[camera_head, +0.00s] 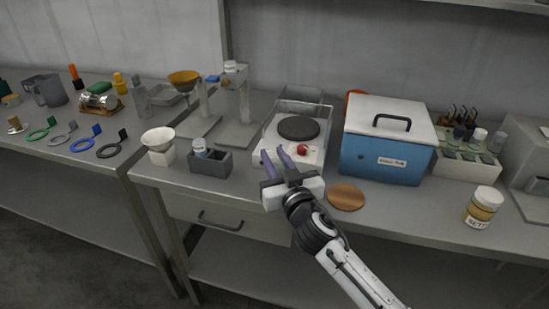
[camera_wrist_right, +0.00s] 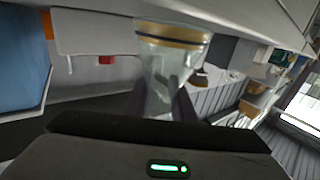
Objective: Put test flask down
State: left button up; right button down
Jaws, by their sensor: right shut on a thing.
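My right gripper (camera_head: 277,153) is in front of the left part of the white hot plate (camera_head: 262,150). In the right wrist view the gripper (camera_wrist_right: 172,108) is shut on the test flask (camera_wrist_right: 168,65), a clear glass vessel with a yellow and dark band near one end. In the head view I cannot make out the flask's outline between the fingers. I cannot tell whether the flask touches anything below it. My left gripper is not in view.
A blue box with a white lid (camera_head: 388,150) stands right of the hot plate. A copper-coloured disc (camera_head: 346,197) lies on the bench in front of the box. A grey holder (camera_head: 212,163) stands to the left. A yellow-labelled jar (camera_head: 482,207) stands near the front right edge.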

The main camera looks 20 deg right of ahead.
jog(key=shift+f, duration=0.15)
jog(key=c, duration=1.5)
grip_release()
